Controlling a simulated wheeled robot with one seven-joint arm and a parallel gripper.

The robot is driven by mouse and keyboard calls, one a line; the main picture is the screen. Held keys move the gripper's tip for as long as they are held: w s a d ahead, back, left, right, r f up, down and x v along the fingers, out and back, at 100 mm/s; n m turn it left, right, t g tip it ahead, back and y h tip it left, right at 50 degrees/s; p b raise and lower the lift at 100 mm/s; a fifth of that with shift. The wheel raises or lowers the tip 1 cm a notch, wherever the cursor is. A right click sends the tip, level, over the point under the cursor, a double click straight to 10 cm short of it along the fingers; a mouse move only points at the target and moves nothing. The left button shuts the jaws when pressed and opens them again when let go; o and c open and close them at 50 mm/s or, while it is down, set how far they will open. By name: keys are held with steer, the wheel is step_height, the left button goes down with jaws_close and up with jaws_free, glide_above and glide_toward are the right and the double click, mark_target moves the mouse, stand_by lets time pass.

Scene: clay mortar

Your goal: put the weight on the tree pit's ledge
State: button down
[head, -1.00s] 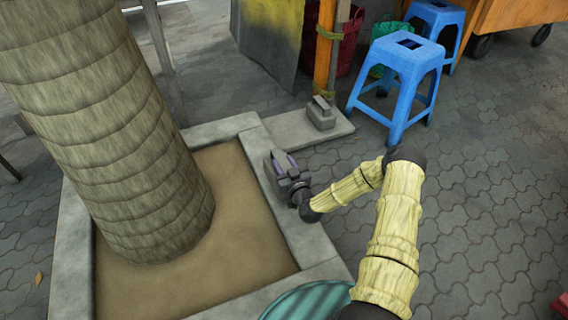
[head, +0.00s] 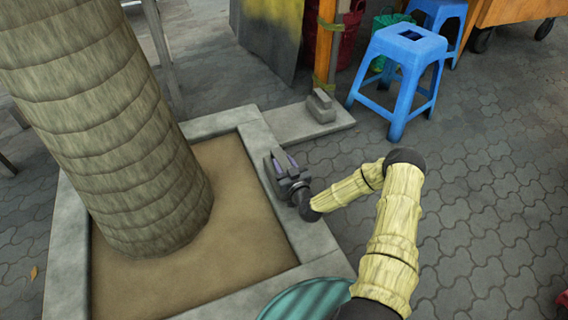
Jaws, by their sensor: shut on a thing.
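My gripper (head: 284,165) is shut on a grey weight (head: 270,168), mostly hidden behind the fingers. It is over the right-hand stretch of the tree pit's pale stone ledge (head: 305,232). I cannot tell whether the held weight touches the stone. The ledge frames a square of brown soil around a thick ringed trunk (head: 105,130). A second grey weight with a handle (head: 321,108) stands upright on a flat slab beyond the ledge's far right corner, apart from my gripper.
The slab (head: 283,126) adjoins the ledge. A blue stool (head: 408,75) stands right of it, near an orange post (head: 325,45). A green striped rounded thing (head: 305,300) is at the bottom. Open paving (head: 480,200) lies to the right.

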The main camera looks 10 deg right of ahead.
steer(key=shift+w+r, duration=0.1)
steer(key=shift+r, duration=0.2)
steer(key=c, duration=0.9)
jaws_free()
steer(key=shift+f, duration=0.25)
steer(key=shift+s+r, duration=0.1)
steer(key=shift+s, duration=0.1)
steer(key=shift+s+p, duration=0.2)
steer(key=shift+p, duration=0.1)
steer(key=s+p, duration=0.2)
steer(key=s, duration=0.1)
steer(key=s+d+p, duration=0.1)
steer(key=s+p, duration=0.1)
steer(key=s, duration=0.2)
steer(key=s+d+p, duration=0.1)
steer(key=s+p, duration=0.1)
steer(key=s, duration=0.2)
steer(key=shift+s+d, duration=0.15)
